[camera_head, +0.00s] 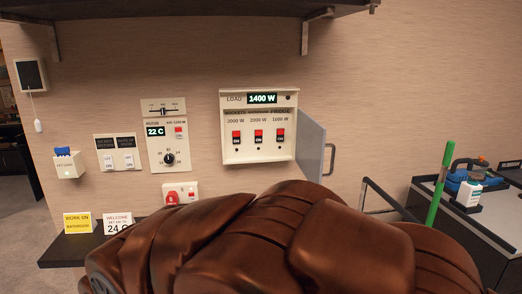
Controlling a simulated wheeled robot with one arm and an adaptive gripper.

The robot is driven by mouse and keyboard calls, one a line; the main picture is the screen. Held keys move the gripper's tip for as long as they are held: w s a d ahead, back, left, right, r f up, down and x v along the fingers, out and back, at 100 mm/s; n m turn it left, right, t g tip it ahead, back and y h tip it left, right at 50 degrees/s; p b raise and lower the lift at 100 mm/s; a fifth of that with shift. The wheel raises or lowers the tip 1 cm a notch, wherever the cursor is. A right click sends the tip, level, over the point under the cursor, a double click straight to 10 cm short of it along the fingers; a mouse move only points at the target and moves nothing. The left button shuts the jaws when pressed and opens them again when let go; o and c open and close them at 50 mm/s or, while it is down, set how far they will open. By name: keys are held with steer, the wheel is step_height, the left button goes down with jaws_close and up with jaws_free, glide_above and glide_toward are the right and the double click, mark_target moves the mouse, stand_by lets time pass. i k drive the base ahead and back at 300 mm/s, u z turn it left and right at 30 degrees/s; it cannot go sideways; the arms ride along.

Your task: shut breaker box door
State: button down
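The breaker box (259,151) is a cream panel on the wall, a little above the middle of the head view. It has a display reading 1400 W and three red and black switches. Its grey door (311,143) stands open, swung out from the right side of the box. A dark handle (331,159) is on the door's outer right edge. My brown arm fills the lower middle of the view, just below the box and door. My gripper does not show, and what lies behind the arm is hidden.
A thermostat panel (154,130) and a light switch plate (108,161) are on the wall to the left. A dark shelf (66,252) holds small signs below them. At right are a metal rail (392,200), a green pole (439,184) and a counter (486,231) with bottles.

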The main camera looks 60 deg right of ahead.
mark_target(311, 137)
steer(key=u, duration=0.9)
steer(key=k, duration=2.5)
steer(key=z, duration=1.65)
steer(key=k, duration=0.3)
steer(key=u, duration=0.6)
steer(key=i, duration=1.05)
